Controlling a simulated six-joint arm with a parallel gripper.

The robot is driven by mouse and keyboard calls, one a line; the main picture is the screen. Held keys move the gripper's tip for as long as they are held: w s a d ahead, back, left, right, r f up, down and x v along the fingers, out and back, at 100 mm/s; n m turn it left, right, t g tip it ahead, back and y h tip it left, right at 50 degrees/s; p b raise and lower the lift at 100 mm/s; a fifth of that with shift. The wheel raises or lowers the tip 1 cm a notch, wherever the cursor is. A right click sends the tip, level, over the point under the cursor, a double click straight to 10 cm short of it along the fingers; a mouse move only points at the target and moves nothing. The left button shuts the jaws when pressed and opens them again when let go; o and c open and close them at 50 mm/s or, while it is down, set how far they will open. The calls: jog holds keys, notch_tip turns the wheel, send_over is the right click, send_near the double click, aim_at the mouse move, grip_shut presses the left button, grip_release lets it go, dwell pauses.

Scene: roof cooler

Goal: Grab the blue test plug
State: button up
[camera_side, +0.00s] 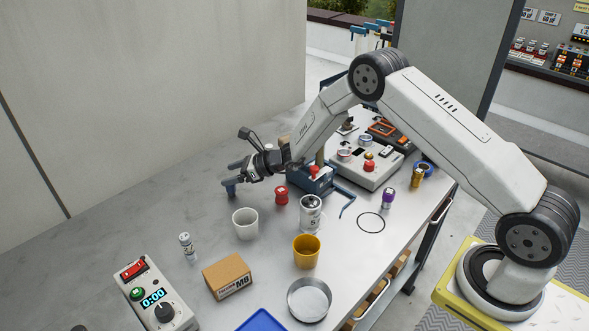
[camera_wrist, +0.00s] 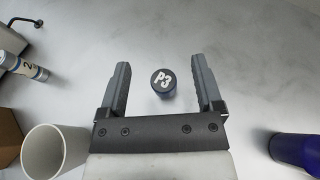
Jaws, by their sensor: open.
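The blue test plug (camera_side: 230,188) stands upright on the grey table at the back left in the side view, looking slate blue. In the wrist view its dark round top (camera_wrist: 162,80) bears the white marking "P3". My gripper (camera_side: 237,172) reaches over the table at the plug. In the wrist view my gripper (camera_wrist: 164,85) is open, with one finger on each side of the plug and a gap to both. The plug's lower part is mostly hidden from above.
A white cup (camera_side: 245,223) stands in front of the gripper; it also shows in the wrist view (camera_wrist: 50,150). A red knobbed piece (camera_side: 281,195) and a blue vise-like fixture (camera_side: 312,180) are to the right. A small labelled cylinder (camera_side: 187,247) stands nearer. The table left of the plug is clear.

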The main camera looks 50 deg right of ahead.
aim_at(226, 194)
jog(key=shift+f, duration=0.9)
jog(key=shift+w+a+f, duration=0.15)
jog(key=shift+w+f, duration=0.05)
jog(key=shift+f, duration=0.35)
jog(key=shift+w+a+f, duration=0.15)
jog(key=shift+w+f, duration=0.05)
jog(key=shift+f, duration=0.3)
jog(key=shift+x, duration=1)
grip_shut()
